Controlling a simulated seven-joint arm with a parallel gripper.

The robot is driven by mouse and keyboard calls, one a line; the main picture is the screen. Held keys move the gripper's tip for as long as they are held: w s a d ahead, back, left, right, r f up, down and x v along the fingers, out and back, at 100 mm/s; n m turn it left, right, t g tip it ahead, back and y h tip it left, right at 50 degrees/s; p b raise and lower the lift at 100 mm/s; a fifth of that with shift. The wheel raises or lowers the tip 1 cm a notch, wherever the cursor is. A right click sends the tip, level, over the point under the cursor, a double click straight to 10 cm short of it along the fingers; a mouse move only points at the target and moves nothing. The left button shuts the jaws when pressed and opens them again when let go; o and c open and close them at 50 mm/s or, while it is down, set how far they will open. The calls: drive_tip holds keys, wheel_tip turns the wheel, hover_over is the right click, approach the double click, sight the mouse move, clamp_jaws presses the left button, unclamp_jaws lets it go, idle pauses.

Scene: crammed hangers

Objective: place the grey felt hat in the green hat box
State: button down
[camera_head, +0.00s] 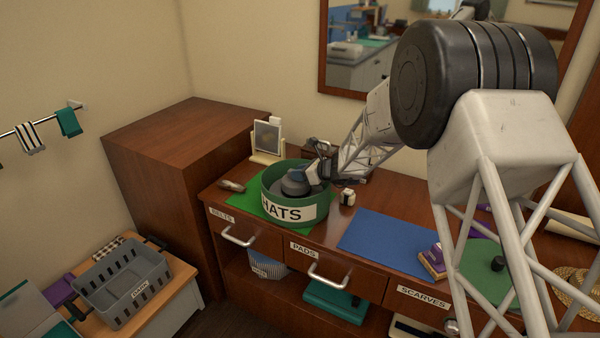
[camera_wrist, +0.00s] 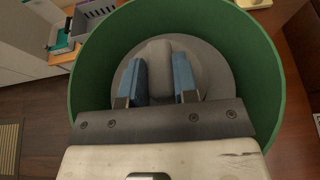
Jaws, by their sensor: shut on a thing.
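The grey felt hat (camera_head: 296,186) is inside the round green hat box (camera_head: 314,211), whose front label reads HATS. My gripper (camera_head: 312,173) reaches down over the box rim from the right. In the wrist view my gripper's blue fingers (camera_wrist: 160,82) are shut on the raised crown of the grey hat (camera_wrist: 160,55), with its brim spread around them. The green box wall (camera_wrist: 88,62) surrounds the hat. The lower part of the hat is hidden behind my gripper, and I cannot tell whether the brim touches the box floor.
The box stands on a green mat (camera_head: 241,202) on the wooden dresser. A framed picture (camera_head: 267,138) stands behind it, and a small white object (camera_head: 347,197) sits to its right. A blue mat (camera_head: 388,243) is clear. A grey basket (camera_head: 135,283) stands lower left.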

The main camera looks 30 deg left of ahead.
drive_tip(key=shift+f, duration=0.35)
drive_tip(key=c, duration=0.9)
unclamp_jaws()
drive_tip(key=shift+r, duration=0.4)
drive_tip(key=shift+d+r, duration=0.15)
drive_tip(key=shift+r, duration=0.1)
drive_tip(key=v, duration=1.1)
drive_tip(key=shift+s+d+r, duration=0.1)
drive_tip(key=shift+d+r, duration=0.05)
drive_tip(key=shift+d, duration=0.15)
drive_tip(key=shift+r, duration=0.1)
